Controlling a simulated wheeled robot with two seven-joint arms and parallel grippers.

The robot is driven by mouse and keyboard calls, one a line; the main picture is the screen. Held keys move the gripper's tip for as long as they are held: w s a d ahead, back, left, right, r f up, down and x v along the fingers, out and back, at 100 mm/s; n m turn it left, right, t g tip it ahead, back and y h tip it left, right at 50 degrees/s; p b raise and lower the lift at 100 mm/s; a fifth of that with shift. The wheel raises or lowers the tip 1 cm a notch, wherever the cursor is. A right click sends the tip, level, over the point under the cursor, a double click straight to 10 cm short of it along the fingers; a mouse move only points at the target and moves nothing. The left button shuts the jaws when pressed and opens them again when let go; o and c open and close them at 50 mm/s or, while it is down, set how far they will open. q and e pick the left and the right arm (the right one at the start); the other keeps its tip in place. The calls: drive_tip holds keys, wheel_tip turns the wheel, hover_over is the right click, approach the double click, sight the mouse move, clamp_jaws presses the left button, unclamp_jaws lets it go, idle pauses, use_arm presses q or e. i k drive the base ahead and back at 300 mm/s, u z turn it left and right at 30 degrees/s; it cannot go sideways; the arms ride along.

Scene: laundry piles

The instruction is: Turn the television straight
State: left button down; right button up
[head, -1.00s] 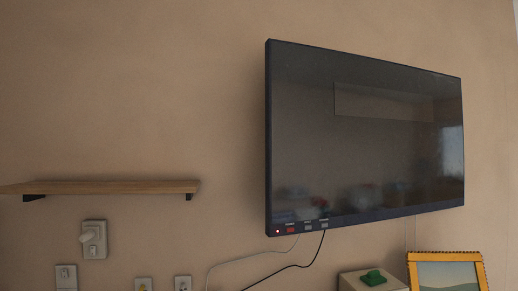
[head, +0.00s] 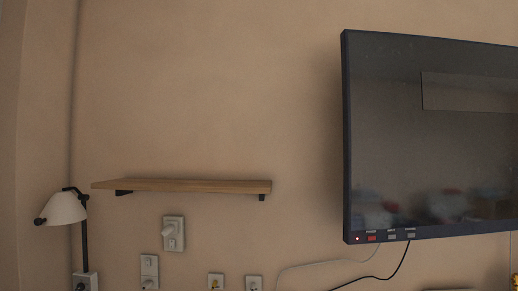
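The television (head: 435,150) is a flat black screen mounted on the wall at the right of the head view. Its right end is cut off by the picture edge. It is turned at an angle, with its left edge standing out from the wall and showing its side. A red light and small labels sit along its lower left edge. Two cables, one black and one pale, hang below it. Neither of my grippers is in view.
A wooden shelf (head: 185,186) on dark brackets is fixed to the wall left of the television. A lamp with a white shade (head: 62,208) is at the far left. A wall socket with a plug (head: 173,233) and several other wall plates are below the shelf.

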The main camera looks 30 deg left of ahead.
sight(430, 124)
drive_tip(key=u, duration=0.35)
drive_tip(key=i, duration=0.5)
drive_tip(key=u, duration=1.6)
drive_tip(key=k, duration=0.3)
drive_tip(key=z, duration=0.5)
